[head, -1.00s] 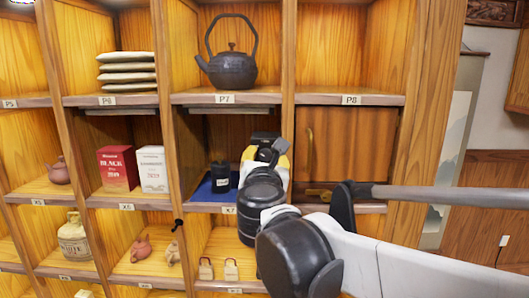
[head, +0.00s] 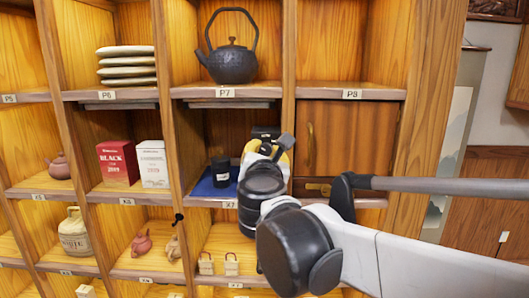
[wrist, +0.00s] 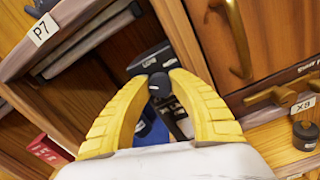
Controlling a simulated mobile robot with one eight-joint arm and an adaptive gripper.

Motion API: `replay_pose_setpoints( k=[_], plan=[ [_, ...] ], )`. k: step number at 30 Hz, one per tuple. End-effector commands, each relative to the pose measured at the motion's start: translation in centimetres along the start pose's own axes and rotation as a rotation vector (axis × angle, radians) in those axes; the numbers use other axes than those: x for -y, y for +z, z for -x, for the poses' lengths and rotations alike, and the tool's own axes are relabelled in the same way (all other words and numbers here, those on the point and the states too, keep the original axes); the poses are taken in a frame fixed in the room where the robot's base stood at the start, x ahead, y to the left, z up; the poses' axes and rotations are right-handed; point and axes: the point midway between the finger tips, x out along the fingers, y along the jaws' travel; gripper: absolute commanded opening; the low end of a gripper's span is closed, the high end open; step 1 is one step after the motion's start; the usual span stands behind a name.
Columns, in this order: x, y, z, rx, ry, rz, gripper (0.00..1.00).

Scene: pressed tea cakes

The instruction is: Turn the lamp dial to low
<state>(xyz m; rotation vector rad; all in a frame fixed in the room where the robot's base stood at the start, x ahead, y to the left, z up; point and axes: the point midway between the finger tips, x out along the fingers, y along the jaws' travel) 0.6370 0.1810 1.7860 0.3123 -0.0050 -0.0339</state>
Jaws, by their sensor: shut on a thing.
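A small round dark knob (wrist: 160,84), which looks like the lamp dial, sits between the tips of my yellow fingers in the wrist view. A black boxy body (wrist: 150,55), likely the lamp, is just behind it; it partly shows in the head view (head: 265,132). My gripper (wrist: 162,78) is shut on the knob, one finger on each side; the knob's marks cannot be read. In the head view my gripper (head: 268,146) is at the cubby labelled X7, and its wrist hides the knob.
A dark jar (head: 220,172) stands on a blue cloth (head: 212,188) left of my gripper. A wooden door with a brass handle (head: 310,146) is close on the right. A black teapot (head: 232,64) stands on the shelf above. Red (head: 118,163) and white boxes (head: 151,163) stand further left.

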Motion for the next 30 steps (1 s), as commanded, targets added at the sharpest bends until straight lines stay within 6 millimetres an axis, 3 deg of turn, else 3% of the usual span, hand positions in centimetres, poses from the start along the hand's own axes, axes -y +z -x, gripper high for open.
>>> replay_pose_setpoints(
  k=[21,30],
  plan=[
    [0.07,-0.09,0.00,0.000,0.000,-0.633,0.00],
    [0.06,-0.05,0.00,0.000,0.000,-0.829,0.00]
  ],
)
